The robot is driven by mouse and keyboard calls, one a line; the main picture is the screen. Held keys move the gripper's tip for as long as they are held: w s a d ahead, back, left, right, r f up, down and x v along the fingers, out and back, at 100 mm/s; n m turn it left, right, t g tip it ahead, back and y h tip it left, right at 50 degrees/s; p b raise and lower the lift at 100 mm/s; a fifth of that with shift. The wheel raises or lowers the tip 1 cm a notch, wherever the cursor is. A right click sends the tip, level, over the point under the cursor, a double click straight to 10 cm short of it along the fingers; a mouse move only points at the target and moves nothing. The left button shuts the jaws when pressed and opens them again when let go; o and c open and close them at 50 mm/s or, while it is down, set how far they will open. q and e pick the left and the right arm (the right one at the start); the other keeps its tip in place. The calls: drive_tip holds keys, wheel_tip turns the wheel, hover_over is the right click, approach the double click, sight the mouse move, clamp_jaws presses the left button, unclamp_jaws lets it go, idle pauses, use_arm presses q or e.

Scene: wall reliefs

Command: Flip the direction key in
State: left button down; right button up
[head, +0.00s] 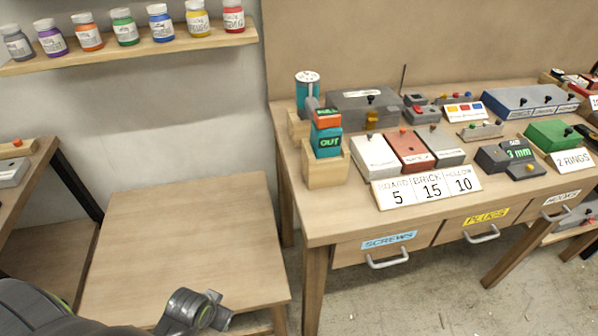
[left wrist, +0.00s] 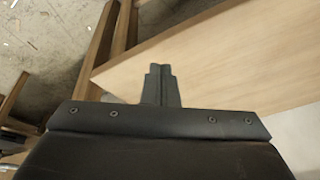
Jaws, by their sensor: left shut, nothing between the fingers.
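A teal and dark hand tool (head: 327,138) stands upright in a wooden holder (head: 325,169) at the left end of the workbench. I cannot clearly make out a separate direction key. My left gripper (head: 220,309) is low in the head view, in front of the low wooden table and well apart from the tool. Its fingers are shut and empty in the left wrist view (left wrist: 161,82). My right gripper is not in view.
The low wooden table (head: 185,240) has a bare top. The workbench (head: 320,225) carries several boxes and a "5, 15, 10" card (head: 427,188). Drawers with handles (head: 388,260) jut from its front. A shelf (head: 130,50) of jars hangs at upper left.

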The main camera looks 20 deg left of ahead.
use_arm(q)
drive_tip(key=w+d+r+m+t+h, duration=0.2)
drive_tip(key=w+d+r+m, duration=0.15)
drive_tip(key=w+r, duration=0.95)
drive_tip(key=w+d+r+m+t+h, duration=0.25)
drive_tip(key=w+r+m, duration=0.25)
drive_tip(key=w+r, duration=0.85)
drive_tip(key=w+r+m+h, duration=0.1)
drive_tip(key=w+r+m, duration=0.1)
drive_tip(key=r, duration=0.8)
drive_tip(key=w+r+m+h, duration=0.1)
drive_tip(key=w+r+m, duration=0.1)
drive_tip(key=r, duration=0.9)
drive_tip(key=shift+w+m+p, duration=0.35)
drive_tip(key=shift+w, duration=0.15)
drive_tip(key=shift+d+f, duration=0.1)
drive_tip(key=shift+d, duration=0.05)
drive_tip(key=shift+s+a+f+p+x, duration=0.1)
drive_tip(key=shift+a+f+p+x, duration=0.3)
drive_tip(key=shift+x, duration=1.75)
drive_tip(key=shift+s+a+f+p+x, duration=0.2)
drive_tip(key=shift+p+x, duration=0.35)
drive_tip(key=shift+x, duration=1.6)
drive_tip(key=shift+w+a+f+p+x, duration=0.15)
drive_tip(key=shift+a+p+x, duration=0.25)
drive_tip(key=shift+x, duration=1.75)
drive_tip(key=shift+s, duration=0.1)
